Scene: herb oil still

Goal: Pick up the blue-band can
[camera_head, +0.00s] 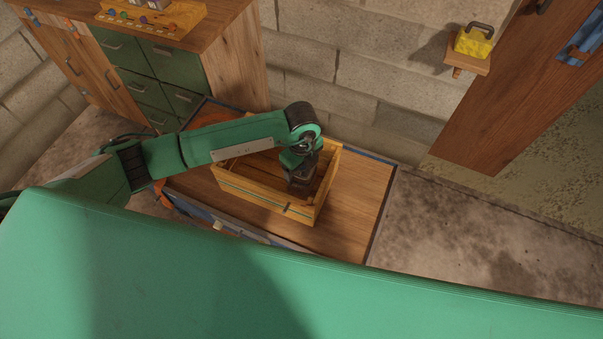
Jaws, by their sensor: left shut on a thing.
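My left arm comes in from the left, and its gripper (299,188) points down into an open wooden crate (262,203), near its right end. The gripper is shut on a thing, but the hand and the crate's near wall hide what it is. I cannot make out the blue-band can or any blue band. My right gripper is out of view.
The crate stands on a wooden-topped bench (352,200) with bare room to its right. Behind at left is a cabinet with green drawers (128,68). A block wall runs behind, with a yellow object (473,42) on a small shelf (467,63).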

